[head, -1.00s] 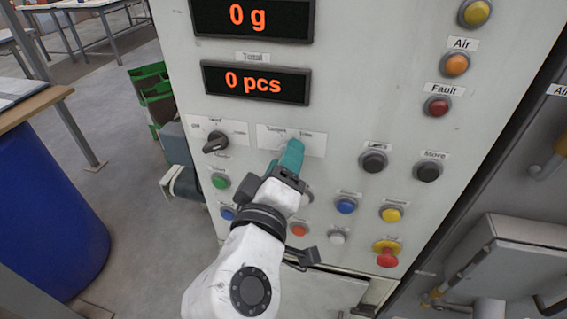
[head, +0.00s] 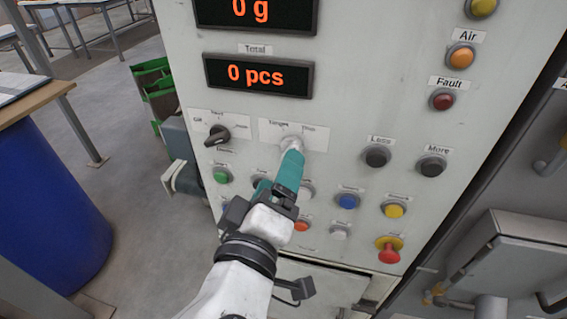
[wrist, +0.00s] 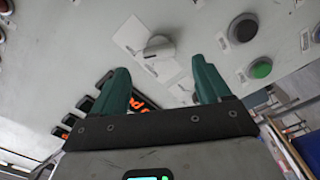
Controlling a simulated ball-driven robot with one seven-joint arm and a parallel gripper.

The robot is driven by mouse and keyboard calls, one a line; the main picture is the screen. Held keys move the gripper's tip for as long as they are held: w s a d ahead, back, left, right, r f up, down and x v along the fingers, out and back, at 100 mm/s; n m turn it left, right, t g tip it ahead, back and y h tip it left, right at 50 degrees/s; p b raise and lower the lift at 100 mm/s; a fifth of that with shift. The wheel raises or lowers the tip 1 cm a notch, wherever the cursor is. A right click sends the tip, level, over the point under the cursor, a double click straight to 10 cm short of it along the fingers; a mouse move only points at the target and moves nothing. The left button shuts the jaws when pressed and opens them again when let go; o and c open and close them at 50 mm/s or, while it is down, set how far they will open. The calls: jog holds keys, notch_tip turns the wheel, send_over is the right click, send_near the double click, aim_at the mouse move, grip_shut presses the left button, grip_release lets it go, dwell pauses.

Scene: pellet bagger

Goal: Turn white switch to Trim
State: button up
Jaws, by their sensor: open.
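The white switch (head: 291,143) is a round knob on a white label plate (head: 265,131) below the pieces display. The plate's right-hand word seems to be Trim; the left one looks like Target. The switch also shows in the wrist view (wrist: 158,47), beyond and between my two teal fingertips. My gripper (head: 293,156) is open and empty, just below the switch in the head view. The fingers hide the switch's lower edge there. A gap seems to lie between fingertips and knob in the wrist view. I cannot tell which word the switch points to.
A black selector knob (head: 216,136) sits left of the white switch. The black Less (head: 377,156) and More (head: 431,167) buttons are to its right. Several coloured buttons and a red mushroom button (head: 388,252) lie below. A blue barrel (head: 45,215) stands at the left.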

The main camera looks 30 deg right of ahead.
jog(key=v, duration=0.5)
jog(key=shift+s+a, duration=0.25)
jog(key=shift+a, duration=0.05)
jog(key=shift+d+f, duration=0.1)
jog(key=shift+f, duration=0.05)
